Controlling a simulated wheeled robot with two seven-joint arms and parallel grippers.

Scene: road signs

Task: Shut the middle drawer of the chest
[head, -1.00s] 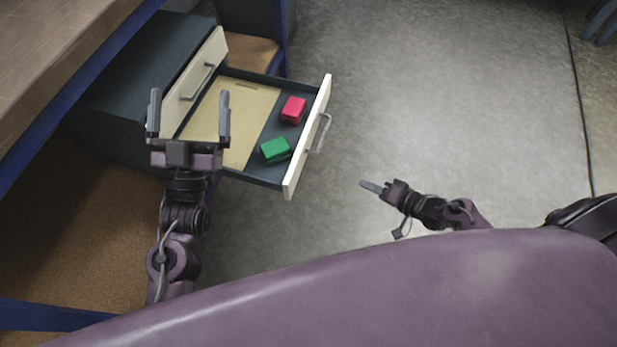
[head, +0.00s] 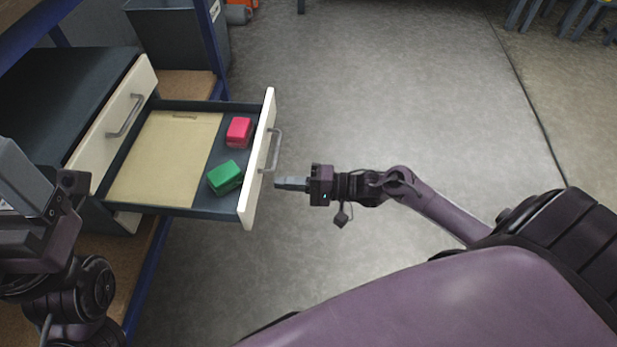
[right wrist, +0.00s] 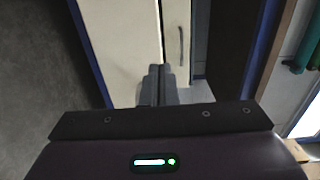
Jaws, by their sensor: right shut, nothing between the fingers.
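The dark chest (head: 60,85) stands at the left in the head view. Its upper drawer front (head: 112,125) is cream and shut. Below it the middle drawer (head: 165,104) is pulled far out, with a cream front (head: 257,165) and a grey bar handle (head: 272,150). My right gripper (head: 280,183) is shut and empty, just right of this front near the handle; whether it touches is unclear. Its fingers (right wrist: 157,86) point at cream panels in the right wrist view. My left gripper (head: 25,180) is partly cut off at the left edge, and its opening is unclear.
A red block (head: 239,132), a green block (head: 225,177) and a tan sheet (head: 165,160) lie in the open drawer. A dark bin (head: 180,40) stands behind the chest. The grey floor (head: 390,90) to the right is clear.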

